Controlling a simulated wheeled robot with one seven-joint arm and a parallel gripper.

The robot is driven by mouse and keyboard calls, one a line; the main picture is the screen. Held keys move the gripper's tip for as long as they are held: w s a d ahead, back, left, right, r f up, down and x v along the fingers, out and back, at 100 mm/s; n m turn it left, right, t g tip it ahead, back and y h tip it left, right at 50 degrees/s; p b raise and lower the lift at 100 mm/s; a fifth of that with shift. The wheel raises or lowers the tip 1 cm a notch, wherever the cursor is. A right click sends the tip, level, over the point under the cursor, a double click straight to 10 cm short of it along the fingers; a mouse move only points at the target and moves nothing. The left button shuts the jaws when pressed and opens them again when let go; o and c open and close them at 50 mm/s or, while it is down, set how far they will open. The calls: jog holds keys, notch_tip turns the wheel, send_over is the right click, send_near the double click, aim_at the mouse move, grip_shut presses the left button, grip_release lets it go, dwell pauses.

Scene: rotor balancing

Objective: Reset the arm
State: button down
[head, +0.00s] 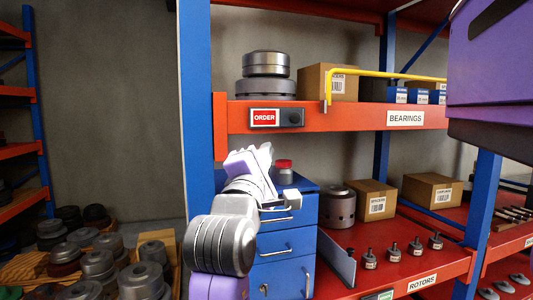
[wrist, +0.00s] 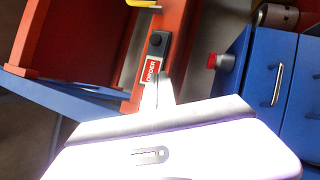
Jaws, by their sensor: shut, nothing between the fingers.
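My arm reaches up in the lower middle of the head view, in front of the blue drawer cabinet. My gripper (head: 264,152) is white and sits just below the red shelf edge. In the wrist view its fingers (wrist: 164,88) are together with nothing between them. The red ORDER label (head: 264,118) and the dark button box (head: 291,118) are on the shelf edge above the gripper. In the wrist view the button box (wrist: 156,43) lies just beyond the fingertips, which overlap the label's lower end in the picture. I cannot tell whether they touch.
The blue drawer cabinet (head: 284,244) carries a small red-topped item (head: 284,165). A blue post (head: 196,130) stands left of my arm. A yellow bar (head: 385,73) runs along the upper shelf. Rotors (head: 392,256) stand on the lower shelf. Metal parts (head: 97,265) fill the lower left.

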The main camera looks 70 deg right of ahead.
dwell(0.5)
jog(key=w+a+r+m+t+y, duration=0.1)
jog(key=w+a+m+t, duration=0.1)
jog(key=w+a+t, duration=0.7)
jog(key=s+a+f+n+t+y, duration=0.15)
jog(key=a+f+t+y, duration=0.35)
jog(key=a+f+y, duration=0.5)
jog(key=s+a+f+n+t+y, duration=0.1)
jog(key=s+a+f+t+y, duration=0.2)
jog(key=a+f+t+y, duration=0.7)
jog(key=s+a+f+m+g, duration=0.2)
jog(key=s+f+g, duration=0.4)
jog(key=s+f, duration=0.6)
jog(key=s+a+f+m+g, duration=0.3)
jog(key=s+f+g, duration=0.4)
jog(key=s+f, duration=0.5)
jog(key=shift+s+a+m, duration=0.3)
jog(key=shift+m, duration=0.35)
